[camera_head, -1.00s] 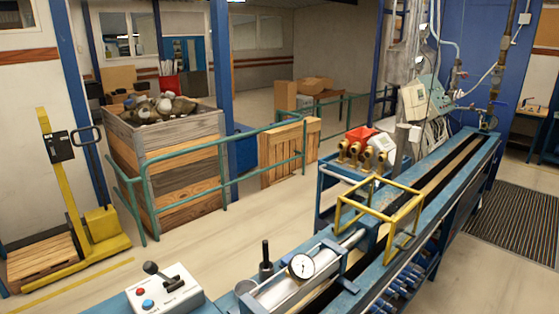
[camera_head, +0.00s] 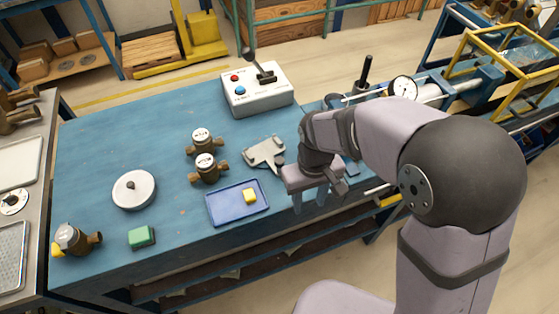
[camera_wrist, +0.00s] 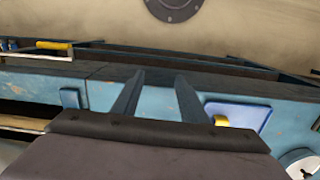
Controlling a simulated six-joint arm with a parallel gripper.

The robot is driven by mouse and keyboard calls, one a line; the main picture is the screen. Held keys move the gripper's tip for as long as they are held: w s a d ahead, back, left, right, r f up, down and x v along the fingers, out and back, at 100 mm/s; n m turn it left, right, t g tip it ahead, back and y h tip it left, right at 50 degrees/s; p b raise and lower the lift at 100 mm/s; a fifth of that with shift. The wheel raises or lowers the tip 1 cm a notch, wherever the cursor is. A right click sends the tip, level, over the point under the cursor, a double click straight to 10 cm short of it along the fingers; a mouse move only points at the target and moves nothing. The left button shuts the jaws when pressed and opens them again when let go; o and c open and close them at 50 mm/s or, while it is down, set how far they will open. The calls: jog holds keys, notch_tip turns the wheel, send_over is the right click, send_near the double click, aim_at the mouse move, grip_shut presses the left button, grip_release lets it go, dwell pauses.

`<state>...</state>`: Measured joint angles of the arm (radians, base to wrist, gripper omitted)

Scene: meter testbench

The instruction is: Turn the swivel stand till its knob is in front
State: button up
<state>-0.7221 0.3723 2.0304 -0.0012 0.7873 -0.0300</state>
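The round white disc (camera_head: 134,190) on the left part of the blue bench looks like the swivel stand. A small dark mark shows near its middle; I cannot make out a knob on its rim. My gripper (camera_head: 310,205) is at the bench's front right edge, well to the right of the disc. Its two fingers stand apart with nothing between them, as the wrist view also shows (camera_wrist: 157,95).
Between gripper and disc lie a blue tray (camera_head: 222,207) with a yellow block (camera_head: 250,196), a grey bracket-like piece (camera_head: 265,151) and two brass meters (camera_head: 208,169). A green block (camera_head: 141,236) and another meter (camera_head: 73,238) are front left. A control box (camera_head: 257,90) stands behind.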

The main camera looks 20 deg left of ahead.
aim_at(280, 160)
jog(key=w+a, duration=0.1)
jog(key=a, duration=0.1)
jog(key=w+a+r+n, duration=0.1)
jog(key=a, duration=0.2)
jog(key=w+a+n, duration=0.1)
jog(key=a, duration=0.1)
jog(key=shift+w+a+r+t+y, duration=0.15)
jog(key=shift+a+r+t+y, duration=0.1)
jog(key=shift+a+t+y, duration=0.05)
jog(key=shift+w+a+r+n, duration=0.7)
jog(key=shift+w+a+r, duration=0.3)
jog(key=shift+a+r, duration=0.1)
jog(key=r+n, duration=0.2)
jog(key=w+a+r+n, duration=0.1)
jog(key=r+n, duration=0.1)
jog(key=r, duration=0.1)
jog(key=w+r+n, duration=0.1)
jog(key=r+n, duration=0.1)
jog(key=r, duration=0.1)
jog(key=shift+a+r, duration=0.1)
jog(key=shift+a, duration=0.3)
jog(key=shift+s+d+n, duration=0.4)
jog(key=shift+d+n, duration=0.05)
jog(key=shift+n, duration=0.65)
jog(key=shift+f+p, duration=0.7)
jog(key=shift+f, duration=3)
jog(key=shift+c, duration=0.3)
